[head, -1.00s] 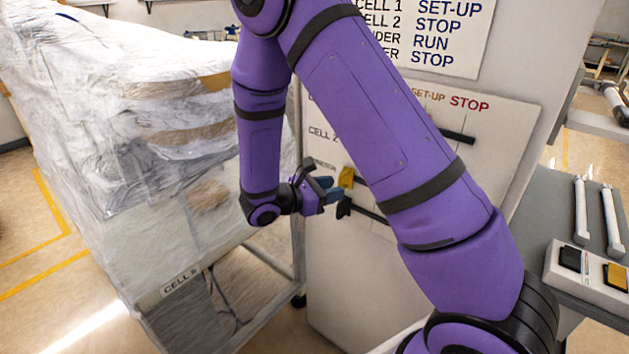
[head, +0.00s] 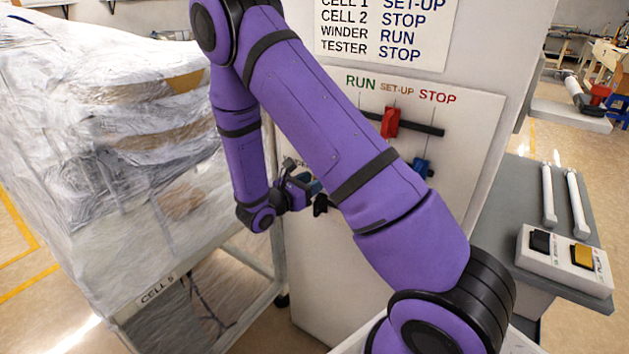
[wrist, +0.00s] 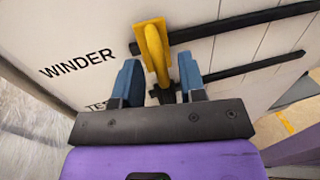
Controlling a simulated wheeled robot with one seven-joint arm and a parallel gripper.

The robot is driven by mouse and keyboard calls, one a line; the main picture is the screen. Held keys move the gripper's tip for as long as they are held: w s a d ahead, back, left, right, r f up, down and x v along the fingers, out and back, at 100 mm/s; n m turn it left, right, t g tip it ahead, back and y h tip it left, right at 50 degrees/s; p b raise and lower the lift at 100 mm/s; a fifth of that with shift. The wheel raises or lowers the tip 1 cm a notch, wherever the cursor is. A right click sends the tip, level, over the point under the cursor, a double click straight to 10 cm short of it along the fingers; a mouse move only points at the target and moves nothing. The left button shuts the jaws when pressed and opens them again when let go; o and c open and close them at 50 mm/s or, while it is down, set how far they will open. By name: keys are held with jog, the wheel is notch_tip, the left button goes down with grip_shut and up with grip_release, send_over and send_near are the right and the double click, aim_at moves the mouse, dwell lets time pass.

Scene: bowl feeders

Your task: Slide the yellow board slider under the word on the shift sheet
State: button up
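The yellow slider (wrist: 155,50) sits at the left end of the WINDER rail (wrist: 235,24), close to the WINDER label, in the wrist view. My gripper (wrist: 160,82) is open, with one blue finger on each side of the slider's handle and small gaps showing. In the head view my gripper (head: 306,186) is at the board's left side, and the yellow slider is hidden there. The shift sheet (head: 385,30) reads WINDER RUN. On the board (head: 470,125), RUN, SET-UP and STOP run left to right.
A red slider (head: 390,122) is on the top rail under SET-UP. A blue slider (head: 422,167) is lower, under STOP. A black slider (head: 320,205) is just below my gripper. The plastic-wrapped machine (head: 110,170) stands close on the left. My arm hides much of the board.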

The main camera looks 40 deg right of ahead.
jog(key=shift+w+d, duration=0.1)
jog(key=shift+d, duration=0.7)
jog(key=shift+c, duration=0.3)
